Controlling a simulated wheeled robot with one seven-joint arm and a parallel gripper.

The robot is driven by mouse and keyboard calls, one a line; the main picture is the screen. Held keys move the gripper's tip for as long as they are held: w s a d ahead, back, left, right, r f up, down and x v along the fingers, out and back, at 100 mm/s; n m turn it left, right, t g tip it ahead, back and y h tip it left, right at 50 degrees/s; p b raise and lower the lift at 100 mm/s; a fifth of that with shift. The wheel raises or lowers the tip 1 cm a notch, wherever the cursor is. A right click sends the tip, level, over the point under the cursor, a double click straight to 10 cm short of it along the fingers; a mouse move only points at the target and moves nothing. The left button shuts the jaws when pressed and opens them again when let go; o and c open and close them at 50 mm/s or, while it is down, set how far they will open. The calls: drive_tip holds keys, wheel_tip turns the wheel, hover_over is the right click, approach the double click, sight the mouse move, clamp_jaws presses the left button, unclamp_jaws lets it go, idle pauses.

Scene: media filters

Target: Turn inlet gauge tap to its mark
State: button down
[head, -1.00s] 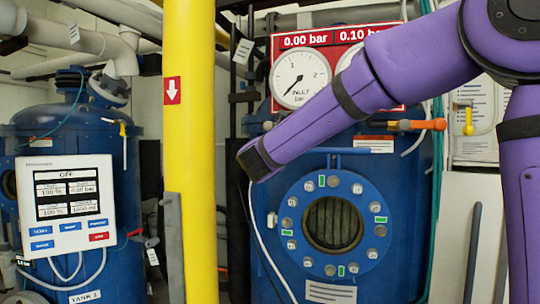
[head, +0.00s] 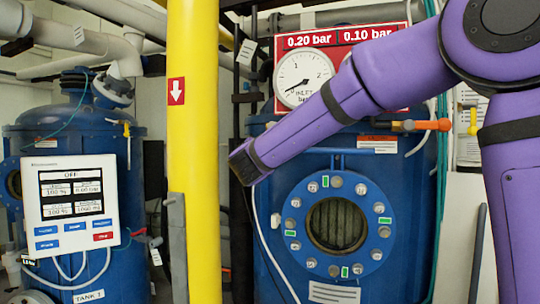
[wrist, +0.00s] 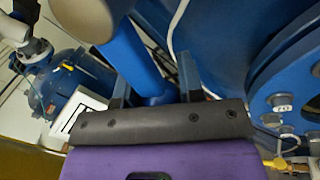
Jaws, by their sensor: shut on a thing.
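My purple arm reaches leftward in front of the blue filter tank. Its dark end (head: 243,163) is beside the tank's left side, left of the round window. In the wrist view the two fingers of my gripper (wrist: 154,84) stick out past the dark wrist edge, with blue pipework showing between and beyond them. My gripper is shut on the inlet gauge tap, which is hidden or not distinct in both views. The white inlet gauge (head: 303,78) is partly covered by my arm. The readout above it (head: 311,41) shows 0.20 bar. Any mark at the tap is not visible.
A yellow pipe (head: 193,130) stands upright left of my wrist. An orange-handled valve (head: 428,125) sits on the tank's upper right. The round window (head: 337,226) is below my forearm. A control panel (head: 70,207) is at the left, in front of another blue tank.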

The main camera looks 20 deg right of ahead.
drive_tip(key=shift+w+a+r+m+h, duration=0.35)
drive_tip(key=shift+a+r+m, duration=0.2)
drive_tip(key=shift+m, duration=0.9)
drive_tip(key=shift+w+a+r+m+h, duration=0.3)
drive_tip(key=shift+w+a+r+m, duration=0.2)
drive_tip(key=shift+m, duration=0.9)
drive_tip(key=shift+w+a+r+m+h, duration=0.25)
drive_tip(key=shift+a+r+m+h, duration=0.25)
drive_tip(key=shift+m, duration=0.95)
drive_tip(key=shift+r, duration=0.15)
drive_tip(key=c, duration=0.8)
unclamp_jaws()
drive_tip(key=shift+o, duration=0.2)
